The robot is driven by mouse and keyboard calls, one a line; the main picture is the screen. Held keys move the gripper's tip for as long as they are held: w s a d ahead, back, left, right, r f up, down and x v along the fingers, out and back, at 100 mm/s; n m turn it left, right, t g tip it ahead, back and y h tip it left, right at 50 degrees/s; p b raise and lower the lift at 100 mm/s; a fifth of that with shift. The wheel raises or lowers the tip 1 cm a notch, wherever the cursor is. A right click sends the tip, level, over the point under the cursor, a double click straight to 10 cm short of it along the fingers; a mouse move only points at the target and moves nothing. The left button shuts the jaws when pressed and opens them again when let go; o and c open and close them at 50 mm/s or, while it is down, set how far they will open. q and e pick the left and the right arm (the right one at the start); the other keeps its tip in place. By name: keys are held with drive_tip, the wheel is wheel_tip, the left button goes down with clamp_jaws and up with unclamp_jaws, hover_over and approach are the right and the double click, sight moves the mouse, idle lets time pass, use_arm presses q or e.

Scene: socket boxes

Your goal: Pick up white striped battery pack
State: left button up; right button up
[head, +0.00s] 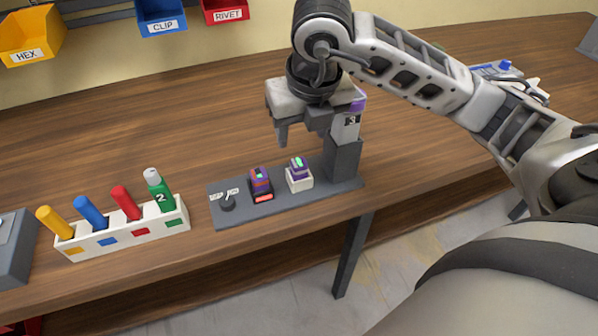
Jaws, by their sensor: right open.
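A white block with a purple top and the number 3 (346,127) stands upright in a dark grey holder (343,160) at the right end of a grey board. It looks like the white striped battery pack, though its stripes are not clear. My right gripper (301,134) is open and points down, just left of the block and above the board. One finger overlaps the block's left side in the picture; I cannot tell whether they touch. The gripper and wrist hide part of the block's top. My left gripper is out of view.
The grey board (233,221) also carries a switch (228,202), a dark box (260,184) and a white box (299,180), both with purple tops. A white rack (121,235) with coloured cylinders stands left. Bins hang behind.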

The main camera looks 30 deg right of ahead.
hover_over(299, 162)
drive_tip(key=s, duration=0.2)
drive_tip(key=f, duration=0.2)
drive_tip(key=a+f, duration=0.1)
drive_tip(key=f, duration=0.1)
drive_tip(key=shift+w+f, duration=0.15)
drive_tip(key=shift+w, duration=0.05)
drive_tip(key=shift+d+p+x, duration=0.15)
drive_tip(key=shift+p+x, duration=0.15)
drive_tip(key=shift+x, duration=1)
drive_tip(key=shift+d+p+x, duration=0.1)
drive_tip(key=shift+p+x, duration=0.15)
drive_tip(key=shift+x, duration=1.1)
drive_tip(key=shift+s, duration=0.1)
drive_tip(key=c, duration=1)
